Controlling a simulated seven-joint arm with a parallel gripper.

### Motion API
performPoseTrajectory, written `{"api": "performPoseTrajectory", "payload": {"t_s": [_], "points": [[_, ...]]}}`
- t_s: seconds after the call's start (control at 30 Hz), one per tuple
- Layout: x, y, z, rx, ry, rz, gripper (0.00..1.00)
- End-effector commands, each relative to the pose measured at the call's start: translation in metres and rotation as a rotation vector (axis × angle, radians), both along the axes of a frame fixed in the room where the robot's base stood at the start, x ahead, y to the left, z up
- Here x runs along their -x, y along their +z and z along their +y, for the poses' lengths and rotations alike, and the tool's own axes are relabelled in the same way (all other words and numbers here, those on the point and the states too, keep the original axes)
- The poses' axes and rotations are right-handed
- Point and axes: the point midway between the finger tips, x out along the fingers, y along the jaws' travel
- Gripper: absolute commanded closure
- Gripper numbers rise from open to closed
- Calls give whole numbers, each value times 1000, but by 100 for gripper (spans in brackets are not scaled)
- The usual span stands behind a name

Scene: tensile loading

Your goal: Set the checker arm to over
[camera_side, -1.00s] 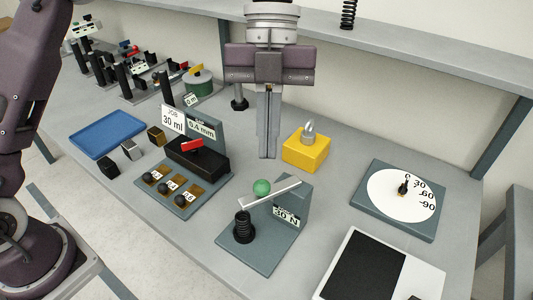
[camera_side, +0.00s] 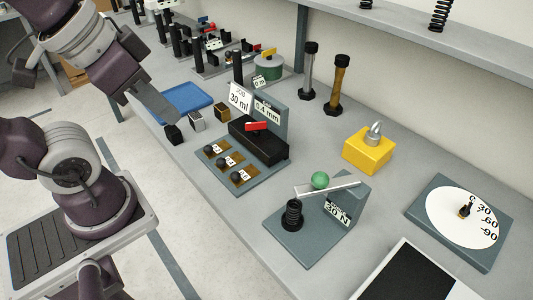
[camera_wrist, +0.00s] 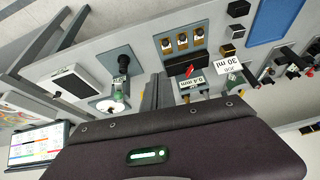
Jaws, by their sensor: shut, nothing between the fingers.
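The grey checker stand (camera_side: 302,247) labelled 30 N is at the lower middle of the side view. Its pale arm (camera_side: 342,188) slopes, with the right end higher, above a black coil spring post (camera_side: 292,216). A green ball (camera_side: 320,180) shows at the arm, near its middle. In the wrist view the spring post (camera_wrist: 123,62) and green ball (camera_wrist: 118,94) are left of the fingers. My gripper (camera_side: 172,112) is shut and empty at upper left of the side view, well away from the checker, near the blue tray.
A black block with a red lever (camera_side: 256,126) stands left of the checker. A yellow block (camera_side: 368,150) with a metal ring is behind it, and a dial (camera_side: 458,217) is right. A black-and-white panel (camera_side: 410,278) lies in front. The blue tray (camera_side: 189,101) is empty.

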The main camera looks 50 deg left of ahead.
Motion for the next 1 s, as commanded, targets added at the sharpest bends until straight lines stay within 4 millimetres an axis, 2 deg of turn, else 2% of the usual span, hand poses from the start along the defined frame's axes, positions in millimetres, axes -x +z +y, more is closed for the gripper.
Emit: {"api": "performPoseTrajectory", "payload": {"t_s": [0.07,0.17,0.27,0.33,0.4,0.5,0.53,0.63,0.77,1.0], "points": [[0,0,-1,43,52,-7,100],[-20,12,-19,77,86,60,100],[-54,20,-65,87,155,148,100],[-70,17,-106,79,215,180,100],[-79,9,-146,67,272,189,100],[-79,-3,-189,57,334,183,100],[-79,-5,-197,55,347,179,100],[-78,-12,-209,56,373,172,100],[-83,-28,-207,56,379,173,100],[-97,-79,-202,55,378,175,100]]}}
